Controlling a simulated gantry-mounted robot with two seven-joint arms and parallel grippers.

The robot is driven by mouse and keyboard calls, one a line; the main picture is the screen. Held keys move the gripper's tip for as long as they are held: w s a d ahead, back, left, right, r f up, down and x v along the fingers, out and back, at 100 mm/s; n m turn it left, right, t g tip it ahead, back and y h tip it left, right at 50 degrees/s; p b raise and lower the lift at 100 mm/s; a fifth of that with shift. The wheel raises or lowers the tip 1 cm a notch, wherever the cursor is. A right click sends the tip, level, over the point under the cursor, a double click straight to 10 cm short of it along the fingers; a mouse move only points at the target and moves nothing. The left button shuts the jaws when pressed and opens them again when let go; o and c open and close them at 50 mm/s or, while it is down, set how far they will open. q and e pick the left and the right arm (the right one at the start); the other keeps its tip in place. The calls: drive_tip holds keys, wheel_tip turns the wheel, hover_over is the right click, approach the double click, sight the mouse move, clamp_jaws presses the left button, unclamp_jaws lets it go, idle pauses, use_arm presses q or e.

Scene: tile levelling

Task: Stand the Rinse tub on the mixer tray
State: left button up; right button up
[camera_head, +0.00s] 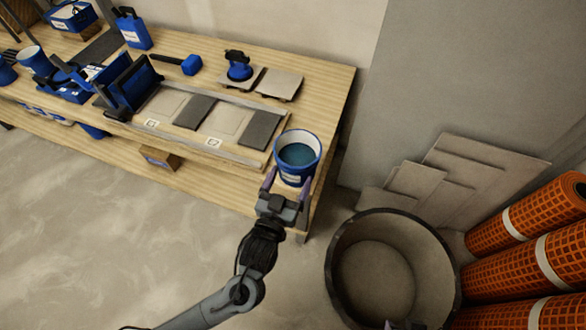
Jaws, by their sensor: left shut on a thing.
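The Rinse tub (291,172) is a blue round tub with a white rim and blue-grey water inside. It is upright at the right front end of the wooden bench; I cannot tell whether it rests on the top or hangs just above it. My left gripper (287,185) is shut on its near side, one purple finger to each side. The mixer tray is not clearly identifiable; a dark flat panel (101,48) lies at the back left of the bench, but I cannot read any label on it.
The bench (325,85) holds a tile board (228,120), loose tiles (279,83), a blue suction cup (238,67), a mallet (190,64), a blue canister (133,30) and blue tools at left.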

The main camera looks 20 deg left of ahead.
sight(290, 159)
use_arm(q)
drive_tip(key=w+a+f+b, duration=0.1)
drive_tip(key=w+f+b, duration=0.1)
drive_tip(key=w, duration=0.1)
drive_tip(key=w+a+f+b, duration=0.1)
drive_tip(key=w+f+b, duration=0.1)
drive_tip(key=w, duration=0.2)
drive_tip(key=w+a+f+b, duration=0.1)
drive_tip(key=w+f+b, duration=0.1)
drive_tip(key=w, duration=0.1)
drive_tip(key=shift+w+a+f, duration=0.2)
drive_tip(key=shift+a+f, duration=0.15)
drive_tip(key=shift+a, duration=0.05)
drive_tip(key=shift+w+f+b, duration=0.25)
drive_tip(key=shift+f+b, duration=0.25)
drive_tip(key=shift+f, duration=0.5)
drive_tip(key=shift+s+f, duration=0.2)
drive_tip(key=shift+f, duration=0.5)
drive_tip(key=shift+w, duration=0.1)
drive_tip(key=shift+f, duration=0.2)
drive_tip(key=o, duration=1.3)
